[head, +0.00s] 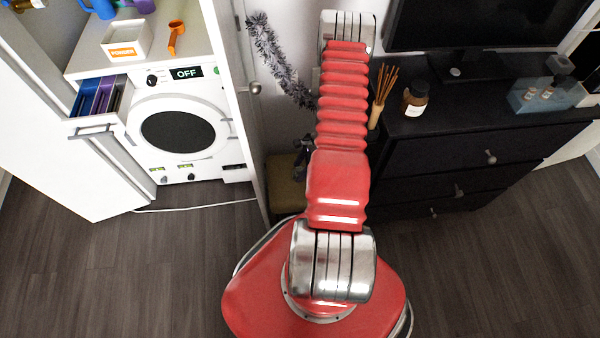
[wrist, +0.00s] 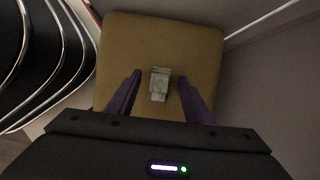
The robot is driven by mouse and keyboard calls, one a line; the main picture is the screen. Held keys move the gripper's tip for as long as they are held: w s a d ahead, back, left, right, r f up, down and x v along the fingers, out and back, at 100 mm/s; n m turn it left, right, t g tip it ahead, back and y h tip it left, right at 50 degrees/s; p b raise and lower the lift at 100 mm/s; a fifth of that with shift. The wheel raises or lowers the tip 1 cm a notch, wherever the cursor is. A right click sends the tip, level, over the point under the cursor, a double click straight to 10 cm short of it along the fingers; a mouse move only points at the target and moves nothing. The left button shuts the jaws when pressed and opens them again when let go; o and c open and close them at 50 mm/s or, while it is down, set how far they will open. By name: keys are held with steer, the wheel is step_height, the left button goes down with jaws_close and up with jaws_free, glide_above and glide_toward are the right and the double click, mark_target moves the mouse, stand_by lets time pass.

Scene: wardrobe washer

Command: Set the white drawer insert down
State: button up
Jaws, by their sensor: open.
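A small pale grey-white piece (wrist: 160,84) lies on the tan stool top (wrist: 120,45) in the wrist view. It may be the white drawer insert, but the dim light leaves this unsure. My gripper (wrist: 159,76) is open, with one dark purple finger on each side of the piece and a gap on both sides. In the head view my gripper (head: 303,152) is small and dark above the stool (head: 286,196). The piece cannot be made out there.
The washer (head: 185,130) stands at left, its display reading OFF. A white POWDER box (head: 138,36) and an orange scoop (head: 176,36) are on the surface above. A drawer (head: 95,125) is pulled out. A black dresser (head: 440,160) is right of the stool.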

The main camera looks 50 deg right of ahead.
mark_target(299, 170)
steer(key=shift+w+a+f, duration=0.1)
steer(key=shift+f, duration=0.25)
steer(key=shift+c, duration=0.2)
jaws_close()
stand_by(0.5)
steer(key=shift+r, duration=0.1)
steer(key=shift+a+r, duration=0.15)
steer(key=shift+r, duration=0.3)
step_height(299, 170, up, 6)
steer(key=shift+f, duration=0.2)
steer(key=shift+s+a+r, duration=0.1)
steer(key=shift+s+r, duration=0.1)
steer(key=shift+r, duration=0.1)
steer(key=s+a, duration=1.2)
steer(key=a, duration=0.3)
steer(key=shift+s, duration=0.2)
